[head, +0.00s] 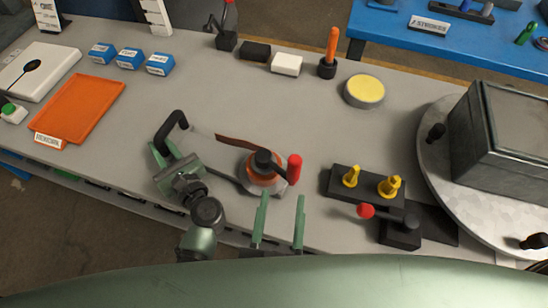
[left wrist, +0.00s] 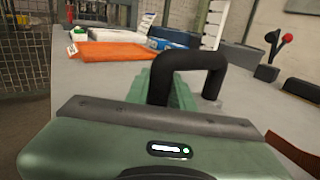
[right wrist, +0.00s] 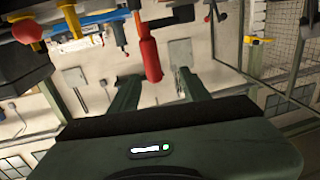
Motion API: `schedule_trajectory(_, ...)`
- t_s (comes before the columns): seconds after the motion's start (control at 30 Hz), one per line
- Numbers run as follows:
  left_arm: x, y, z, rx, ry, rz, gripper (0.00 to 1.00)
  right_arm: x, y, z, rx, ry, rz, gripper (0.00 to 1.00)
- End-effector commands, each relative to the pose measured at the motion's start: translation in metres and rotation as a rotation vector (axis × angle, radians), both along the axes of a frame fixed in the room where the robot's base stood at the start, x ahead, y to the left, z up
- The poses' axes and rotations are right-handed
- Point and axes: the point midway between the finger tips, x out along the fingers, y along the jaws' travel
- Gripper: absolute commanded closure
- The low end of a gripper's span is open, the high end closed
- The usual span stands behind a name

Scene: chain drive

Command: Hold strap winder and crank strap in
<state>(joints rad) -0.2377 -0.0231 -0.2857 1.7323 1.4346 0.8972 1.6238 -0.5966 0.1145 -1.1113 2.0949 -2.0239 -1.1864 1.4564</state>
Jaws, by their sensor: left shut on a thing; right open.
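The strap winder (head: 265,186) sits near the front of the grey bench, with an orange and pale round drum and a black hub (head: 263,158). Its red crank grip (head: 294,168) stands up on the drum's right side. A brown strap (head: 234,139) runs from the drum to the upper left. My left gripper (head: 166,151) is shut on the black bar handle (head: 174,121), which also shows in the left wrist view (left wrist: 190,62). My right gripper (head: 282,200) is open just in front of the winder. In the right wrist view the red grip (right wrist: 150,57) shows between and beyond its fingers.
A black block with yellow knobs (head: 367,186) and a red ball knob (head: 366,211) stand right of my right gripper. A yellow-topped disc (head: 364,90) lies behind. A round plate with a metal box (head: 515,130) fills the right. An orange tray (head: 80,108) lies left.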

Motion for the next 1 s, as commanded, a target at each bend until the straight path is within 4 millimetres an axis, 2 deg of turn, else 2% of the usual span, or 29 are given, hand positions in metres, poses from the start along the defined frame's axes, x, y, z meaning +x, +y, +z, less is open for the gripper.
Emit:
schedule_trajectory(0.17, 0.000, 0.001, 0.002, 0.001, -0.003, 0.001, 1.00, 0.034, 0.044, 0.030, 0.021, -0.143, 0.208, 0.53)
schedule_trajectory(0.3, 0.000, 0.000, 0.002, 0.001, -0.003, 0.001, 1.00, 0.056, 0.100, 0.069, 0.016, -0.304, 0.482, 0.53)
schedule_trajectory(0.4, 0.000, 0.000, 0.002, 0.001, -0.003, 0.001, 1.00, 0.059, 0.138, 0.094, -0.014, -0.411, 0.685, 0.53)
schedule_trajectory(0.6, 0.000, 0.000, 0.002, 0.001, -0.003, 0.001, 1.00, 0.040, 0.200, 0.129, -0.139, -0.584, 1.085, 0.53)
schedule_trajectory(0.7, 0.000, 0.000, 0.001, 0.000, -0.004, 0.001, 1.00, 0.024, 0.221, 0.134, -0.236, -0.645, 1.281, 0.53)
schedule_trajectory(0.87, 0.000, 0.000, 0.001, 0.000, -0.003, 0.001, 1.00, -0.001, 0.239, 0.129, -0.436, -0.701, 1.577, 0.53)
schedule_trajectory(1.0, 0.000, 0.000, 0.001, 0.000, -0.003, 0.000, 1.00, -0.016, 0.237, 0.112, -0.655, -0.698, 1.809, 0.53)
